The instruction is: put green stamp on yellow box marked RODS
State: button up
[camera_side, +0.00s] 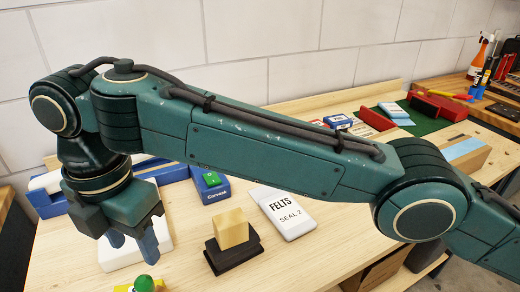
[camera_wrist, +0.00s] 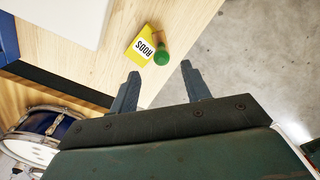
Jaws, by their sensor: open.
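The yellow box marked RODS (camera_wrist: 142,46) lies on the bench near its edge in the wrist view. In the side view only a bit of yellow shows at the bottom edge. The green stamp (camera_wrist: 161,56) has a round green knob; it overlaps the box's right edge in the wrist view, and it also shows at the bottom of the side view (camera_side: 144,283). In the side view my gripper (camera_side: 132,251) is above the stamp.
A tan block on a dark base (camera_side: 231,229) and a white FELTS card (camera_side: 289,212) lie on the bench. A blue box (camera_side: 211,192) carries a small green piece. A white slab (camera_side: 122,250) lies behind my gripper. Past the bench edge is grey floor (camera_wrist: 260,60).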

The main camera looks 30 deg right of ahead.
jog(key=w+d+r+m+t+y, duration=0.1)
jog(key=w+d+r+m, duration=0.2)
jog(key=d+r, duration=0.3)
jog(key=w+d+r+m, duration=0.3)
jog(key=d+r, duration=0.1)
jog(key=d, duration=0.5)
jog(key=s+d+r+m+t, duration=0.1)
jog(key=d+r+m, duration=0.2)
jog(key=d, duration=0.5)
jog(key=s+d+r+m, duration=0.2)
jog(key=d+m, duration=0.1)
jog(key=d, duration=0.4)
jog(key=s+d+f+m+t, duration=0.1)
jog(key=s+d+m, duration=0.35)
jog(key=d, duration=0.25)
jog(key=s+d+m+t, duration=0.1)
jog(key=s+d+m, duration=0.2)
jog(key=s+d, duration=0.35)
jog(key=s+d+f+m+t+h, duration=0.1)
jog(key=s+d+f+m, duration=0.6)
jog(key=s+d+f, duration=0.1)
jog(key=s+f, duration=0.1)
jog(key=s, duration=0.1)
jog(key=shift+s+d+t, duration=0.3)
jog(key=shift+s, duration=0.05)
